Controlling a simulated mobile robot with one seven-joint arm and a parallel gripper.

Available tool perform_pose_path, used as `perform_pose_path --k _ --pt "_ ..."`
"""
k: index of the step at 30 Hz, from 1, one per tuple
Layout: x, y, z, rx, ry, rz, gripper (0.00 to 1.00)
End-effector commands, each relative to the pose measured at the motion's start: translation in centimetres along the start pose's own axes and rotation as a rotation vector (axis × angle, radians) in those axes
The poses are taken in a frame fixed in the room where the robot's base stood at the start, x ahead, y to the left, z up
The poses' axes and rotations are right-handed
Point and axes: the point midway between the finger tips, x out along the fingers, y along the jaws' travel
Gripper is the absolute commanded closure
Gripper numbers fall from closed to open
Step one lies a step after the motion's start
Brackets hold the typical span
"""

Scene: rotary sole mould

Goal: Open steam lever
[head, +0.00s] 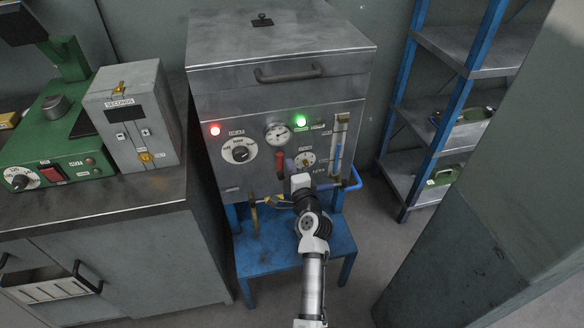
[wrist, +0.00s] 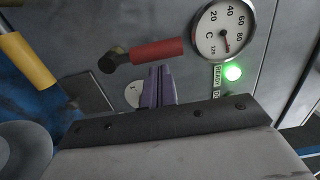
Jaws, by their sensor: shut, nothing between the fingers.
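A red-handled lever (head: 280,163) is on the front panel of the steel machine, below the round gauge; it looks like the steam lever, but I cannot read its label. It stands about upright in the head view and lies sideways in the wrist view (wrist: 155,51), with a dark pivot at its left end. My gripper (head: 290,164) is in front of the panel, just right of the red handle. In the wrist view, its purple fingers (wrist: 158,86) are shut and empty, with tips close to the handle; I cannot tell if they touch it.
The temperature gauge (head: 277,134) and a lit green lamp (head: 301,121) are above. A yellow lever (head: 254,218) hangs lower left, also in the wrist view (wrist: 27,61). A blue handle (head: 352,180) is at right. A workbench (head: 95,205) stands left, shelves (head: 405,180) right.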

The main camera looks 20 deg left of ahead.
Motion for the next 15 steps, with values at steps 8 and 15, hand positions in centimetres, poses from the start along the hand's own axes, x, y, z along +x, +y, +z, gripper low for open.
perform_pose_path --k 8,15 --pt "0.00 -0.12 0.30 -0.052 0.000 0.002 1.00" --pt "0.02 -0.21 0.57 -0.089 -0.001 0.004 1.00"
